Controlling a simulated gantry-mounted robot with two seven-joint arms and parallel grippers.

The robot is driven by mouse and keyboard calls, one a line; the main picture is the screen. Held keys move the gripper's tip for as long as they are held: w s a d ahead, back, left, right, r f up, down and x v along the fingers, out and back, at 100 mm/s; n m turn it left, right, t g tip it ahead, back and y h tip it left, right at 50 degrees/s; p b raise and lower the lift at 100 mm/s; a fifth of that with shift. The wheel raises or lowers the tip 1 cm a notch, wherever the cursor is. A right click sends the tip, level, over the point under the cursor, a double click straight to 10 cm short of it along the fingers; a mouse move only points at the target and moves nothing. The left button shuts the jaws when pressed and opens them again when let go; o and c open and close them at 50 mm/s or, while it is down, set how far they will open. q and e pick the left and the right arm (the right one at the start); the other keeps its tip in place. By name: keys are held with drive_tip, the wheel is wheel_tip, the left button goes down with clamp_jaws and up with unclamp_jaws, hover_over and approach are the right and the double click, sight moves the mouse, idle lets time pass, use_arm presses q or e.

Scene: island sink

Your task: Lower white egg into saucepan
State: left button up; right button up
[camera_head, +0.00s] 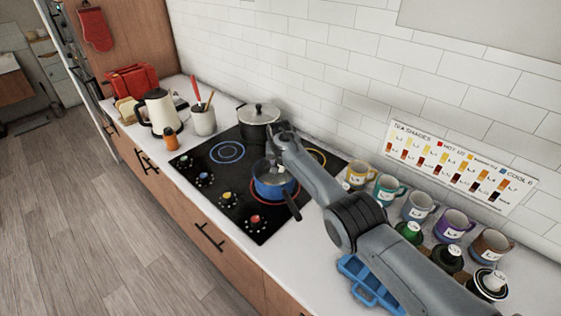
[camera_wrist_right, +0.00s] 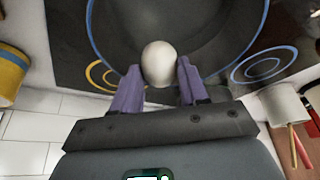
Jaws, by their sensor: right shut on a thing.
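The white egg (camera_wrist_right: 159,62) sits between the two fingers of my right gripper (camera_wrist_right: 159,74), which is shut on it. In the wrist view the egg shows in front of the saucepan's dark inside, within the blue rim (camera_wrist_right: 262,32). In the head view the blue saucepan (camera_head: 272,188) stands on the hob with its dark handle toward the front right. My right gripper (camera_head: 279,160) is over the pan there and hides part of its opening. How far the egg is above the pan's bottom is hard to tell. My left gripper is not in view.
A lidded pot (camera_head: 258,122) stands behind the saucepan near the tiled wall. Several mugs (camera_head: 420,206) line the wall on the right, near a blue tray (camera_head: 367,283). A kettle (camera_head: 158,112) and a utensil crock (camera_head: 203,120) stand left of the black hob (camera_head: 205,160).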

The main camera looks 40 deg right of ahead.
sight(280, 171)
idle(0.6)
drive_tip(key=shift+f+b, duration=0.45)
drive_tip(key=shift+f, duration=0.1)
drive_tip(key=shift+f+b, duration=0.5)
drive_tip(key=shift+f, duration=0.05)
drive_tip(key=shift+f+b, duration=0.45)
drive_tip(key=shift+f, duration=0.05)
idle(0.5)
drive_tip(key=shift+f+b, duration=0.5)
drive_tip(key=shift+f, duration=0.05)
drive_tip(key=shift+f+b, duration=0.4)
idle(0.4)
drive_tip(key=o, duration=0.7)
drive_tip(key=shift+o, duration=0.3)
